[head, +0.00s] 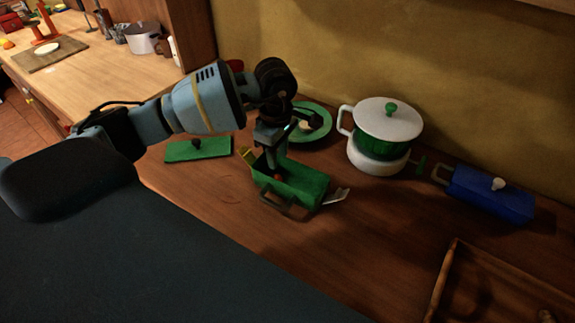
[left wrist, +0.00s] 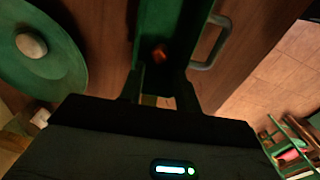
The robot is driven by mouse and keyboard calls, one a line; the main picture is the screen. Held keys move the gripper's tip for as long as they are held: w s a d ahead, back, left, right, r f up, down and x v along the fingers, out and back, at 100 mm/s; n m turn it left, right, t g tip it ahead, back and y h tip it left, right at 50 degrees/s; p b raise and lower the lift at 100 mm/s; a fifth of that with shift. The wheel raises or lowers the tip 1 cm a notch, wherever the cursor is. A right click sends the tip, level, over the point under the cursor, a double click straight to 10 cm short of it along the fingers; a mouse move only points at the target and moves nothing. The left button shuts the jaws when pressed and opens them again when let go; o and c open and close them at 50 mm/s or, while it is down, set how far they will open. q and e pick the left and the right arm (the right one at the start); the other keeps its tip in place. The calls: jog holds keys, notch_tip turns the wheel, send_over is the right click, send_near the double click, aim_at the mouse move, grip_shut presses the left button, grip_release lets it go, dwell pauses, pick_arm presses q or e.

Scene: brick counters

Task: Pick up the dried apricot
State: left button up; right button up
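The dried apricot (head: 278,177), a small orange-red lump, lies inside an open green dish (head: 308,192) with a dark looped handle on the counter. In the left wrist view the apricot (left wrist: 160,53) shows on the floor of the green dish (left wrist: 180,20), in line with the space between my fingers. My left gripper (head: 274,166) points down into the dish. Its dark fingers (left wrist: 160,85) stand apart with nothing seen between them; the apricot appears just past their tips. My right gripper is not in view.
A green lid (head: 180,151) lies left of the dish. A green plate (head: 318,132) with a pale round thing is behind it. A white-lidded green pot (head: 372,150) and a blue lidded dish (head: 490,196) stand to the right. A wooden tray (head: 448,275) is at front right.

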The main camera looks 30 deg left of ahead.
aim_at(275, 176)
pick_arm(q)
jog(key=shift+w, duration=0.3)
jog(key=shift+s, duration=0.4)
jog(key=shift+s+f, duration=0.2)
jog(key=shift+f, duration=0.1)
jog(key=shift+w+f, duration=0.15)
jog(key=shift+f, duration=0.7)
jog(key=shift+w+f, duration=0.1)
jog(key=shift+f, duration=0.1)
jog(key=shift+a+f, duration=0.15)
jog(key=shift+f, duration=0.2)
jog(key=f, duration=0.3)
jog(key=shift+a+f+p, duration=0.15)
jog(key=shift+a+p, duration=0.15)
jog(key=shift+a, duration=0.05)
jog(key=shift+f, duration=0.45)
jog(key=c, duration=0.6)
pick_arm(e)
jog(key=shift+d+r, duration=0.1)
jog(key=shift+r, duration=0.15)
